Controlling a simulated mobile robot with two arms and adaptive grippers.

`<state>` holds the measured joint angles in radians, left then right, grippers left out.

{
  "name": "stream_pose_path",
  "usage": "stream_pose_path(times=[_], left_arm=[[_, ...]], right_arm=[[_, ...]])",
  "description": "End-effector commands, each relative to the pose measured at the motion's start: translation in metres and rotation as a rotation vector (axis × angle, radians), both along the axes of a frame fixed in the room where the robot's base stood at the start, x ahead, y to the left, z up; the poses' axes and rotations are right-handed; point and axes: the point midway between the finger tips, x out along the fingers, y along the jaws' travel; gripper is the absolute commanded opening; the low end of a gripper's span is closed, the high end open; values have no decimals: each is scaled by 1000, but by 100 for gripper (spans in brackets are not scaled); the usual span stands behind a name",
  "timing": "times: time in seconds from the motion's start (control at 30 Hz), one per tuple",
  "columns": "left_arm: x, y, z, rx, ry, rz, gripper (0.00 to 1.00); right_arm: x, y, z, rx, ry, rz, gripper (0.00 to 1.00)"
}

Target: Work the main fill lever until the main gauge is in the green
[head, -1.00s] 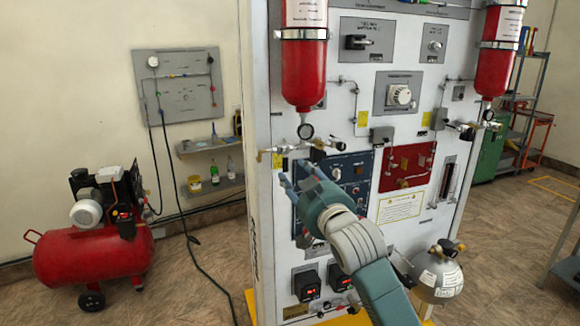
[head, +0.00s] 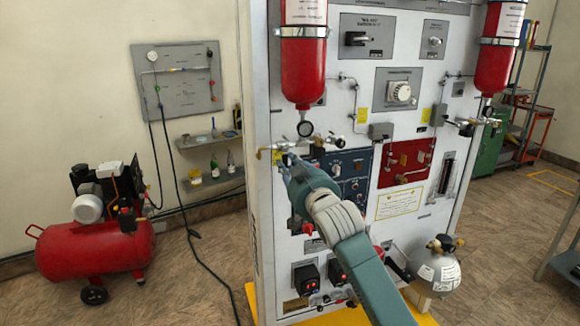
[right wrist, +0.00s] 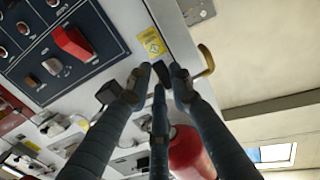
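My right gripper (head: 286,166) is raised to the upper left corner of the blue panel (head: 352,166), by the valve fittings under the left red cylinder (head: 304,70). In the right wrist view its three fingers (right wrist: 155,78) come close together near a brass hooked piece (right wrist: 207,62); whether they grip anything is unclear. The brass piece also shows at the panel's left edge in the head view (head: 263,152). I cannot tell for certain which part is the main fill lever. A small round gauge (head: 305,128) hangs under the left cylinder; its reading is too small to tell. My left gripper is out of view.
A red panel (head: 404,163) is right of the blue one. A second red cylinder (head: 495,60) hangs at right. A grey tank (head: 436,274) stands low at right. A red compressor (head: 95,250) is on the floor at left. Floor between it and the trainer is mostly clear.

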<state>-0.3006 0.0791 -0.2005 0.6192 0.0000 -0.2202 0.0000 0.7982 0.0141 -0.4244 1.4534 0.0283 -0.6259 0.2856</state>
Motion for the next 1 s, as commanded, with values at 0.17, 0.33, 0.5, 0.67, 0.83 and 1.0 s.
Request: stream_pose_path(times=[0.17,0.33,0.5,0.67,0.83,1.0], left_arm=[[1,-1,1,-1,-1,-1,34],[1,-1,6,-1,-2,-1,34],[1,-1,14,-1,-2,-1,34],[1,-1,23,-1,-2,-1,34],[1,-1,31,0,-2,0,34],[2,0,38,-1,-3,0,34]], right_arm=[[0,0,0,-8,-2,0,0],[1,-3,1,-54,-16,-1,0],[2,-6,3,-149,-45,-1,0],[4,-11,5,-266,-84,0,0],[5,-15,7,-387,-123,0,0],[6,-18,9,-487,-156,0,0]])
